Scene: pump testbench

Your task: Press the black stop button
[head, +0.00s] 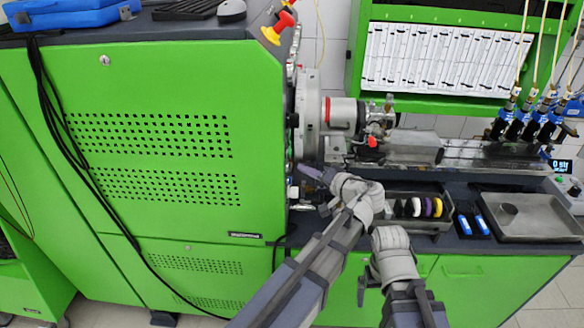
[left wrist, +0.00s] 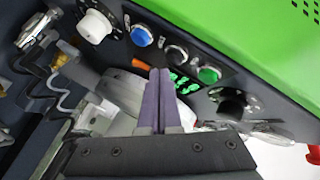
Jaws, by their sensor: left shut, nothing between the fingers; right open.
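A dark round button with a silver ring (left wrist: 176,55), which looks like the black stop button, sits on the dark control panel between a blue button (left wrist: 141,36) and a green button (left wrist: 209,74). My left gripper (left wrist: 157,72) is shut and empty, its purple fingers pointing at the panel just below that button in the picture. I cannot tell whether they touch it. In the head view, the left gripper (head: 308,171) reaches the side of the green cabinet, where the button is hidden. My right gripper (head: 385,290) is open, low at the front; its fingers are hard to make out.
A white knob (left wrist: 95,26) and a black knob (left wrist: 233,103) flank the buttons. The green cabinet (head: 170,100) fills the left. A tray with coloured rings (head: 418,207), blue items (head: 473,224) and a grey tray (head: 530,217) lie on the bench at right.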

